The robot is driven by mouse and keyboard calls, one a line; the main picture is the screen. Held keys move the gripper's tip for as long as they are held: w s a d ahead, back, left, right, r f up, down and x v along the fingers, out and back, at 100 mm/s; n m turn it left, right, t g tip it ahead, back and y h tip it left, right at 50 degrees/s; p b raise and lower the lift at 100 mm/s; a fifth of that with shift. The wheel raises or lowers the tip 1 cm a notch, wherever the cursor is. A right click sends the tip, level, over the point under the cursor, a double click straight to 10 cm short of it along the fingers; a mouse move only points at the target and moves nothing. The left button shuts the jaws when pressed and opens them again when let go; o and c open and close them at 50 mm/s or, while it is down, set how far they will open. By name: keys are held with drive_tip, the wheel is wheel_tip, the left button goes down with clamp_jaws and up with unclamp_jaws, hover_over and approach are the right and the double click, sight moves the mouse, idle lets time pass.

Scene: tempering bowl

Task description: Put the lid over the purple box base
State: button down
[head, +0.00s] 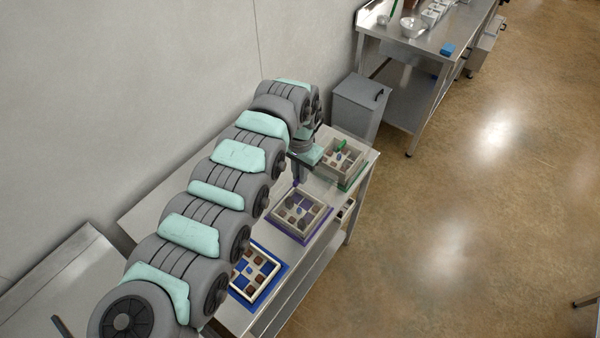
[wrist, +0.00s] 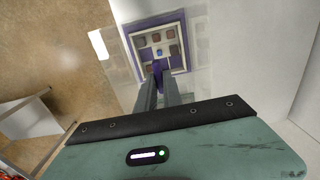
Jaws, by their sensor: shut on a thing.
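The purple box base (wrist: 184,30) is a pale, square-rimmed tray with brown and purple compartments and a small blue piece near its middle. It lies on a purple mat (wrist: 147,23); the base also shows in the head view (head: 282,222). My gripper (wrist: 158,78) is shut on the purple handle (wrist: 157,68) of the lid. The lid looks clear; only a faint see-through pane (wrist: 118,62) shows around the handle, over the base in the wrist view. In the head view my gripper (head: 296,181) is above the base's back edge. The height of the gap is unclear.
A box on a blue mat (head: 281,275) stands nearer on the steel table, and a taller box with a green handle on a green mat (head: 358,179) stands farther back. The wall is close on the left. Open floor lies to the right.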

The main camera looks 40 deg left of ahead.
drive_tip(key=shift+f, duration=0.7)
drive_tip(key=shift+f+p, duration=0.1)
drive_tip(key=shift+p, duration=0.25)
idle(1.0)
drive_tip(key=c, duration=1.4)
unclamp_jaws()
drive_tip(key=shift+c, duration=0.3)
drive_tip(key=c, duration=0.3)
